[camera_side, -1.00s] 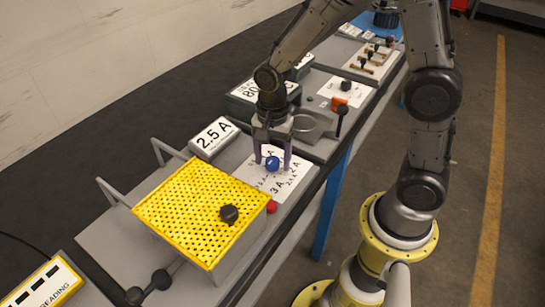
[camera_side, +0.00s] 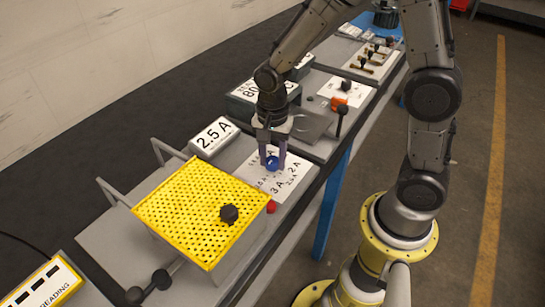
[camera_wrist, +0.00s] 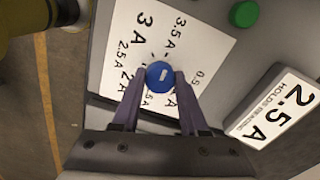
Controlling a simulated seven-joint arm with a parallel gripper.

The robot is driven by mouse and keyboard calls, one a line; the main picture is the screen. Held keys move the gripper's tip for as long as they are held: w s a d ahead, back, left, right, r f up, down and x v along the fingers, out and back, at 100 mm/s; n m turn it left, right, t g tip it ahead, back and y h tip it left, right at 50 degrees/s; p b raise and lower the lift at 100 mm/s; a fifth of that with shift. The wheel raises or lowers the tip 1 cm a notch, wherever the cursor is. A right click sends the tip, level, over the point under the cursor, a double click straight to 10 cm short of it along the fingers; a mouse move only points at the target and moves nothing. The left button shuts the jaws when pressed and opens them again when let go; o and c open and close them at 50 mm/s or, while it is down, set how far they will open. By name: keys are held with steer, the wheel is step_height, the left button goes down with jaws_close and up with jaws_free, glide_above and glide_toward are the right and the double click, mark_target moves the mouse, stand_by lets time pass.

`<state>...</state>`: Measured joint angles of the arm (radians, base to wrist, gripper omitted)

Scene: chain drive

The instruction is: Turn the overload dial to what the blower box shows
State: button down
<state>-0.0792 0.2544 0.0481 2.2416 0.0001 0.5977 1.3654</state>
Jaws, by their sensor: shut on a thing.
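The overload dial is a small blue knob (camera_side: 272,163) on a white plate (camera_side: 292,187) marked with ampere values. In the wrist view the blue knob (camera_wrist: 160,76) carries a short white mark on its top; I cannot tell for sure which value it points at. My gripper (camera_side: 272,160) points down at the dial, and its fingers are shut on the knob from both sides. The wrist view shows the fingers (camera_wrist: 160,84) touching it. A box with a sign reading 2.5 A (camera_side: 213,136) stands beside the plate; it also shows in the wrist view (camera_wrist: 275,112).
A yellow perforated guard (camera_side: 195,205) with a black knob sits in front on the bench. A red button (camera_side: 271,207) lies near the plate; a green button (camera_wrist: 244,13) shows in the wrist view. Further panels with levers (camera_side: 342,110) stand behind my gripper.

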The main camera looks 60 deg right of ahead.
steer(key=n, duration=0.8)
steer(key=shift+n, duration=0.3)
steer(key=n, duration=0.4)
steer(key=shift+r+n, duration=0.1)
steer(key=shift+n, duration=2.4)
steer(key=shift+c, duration=2.2)
jaws_free()
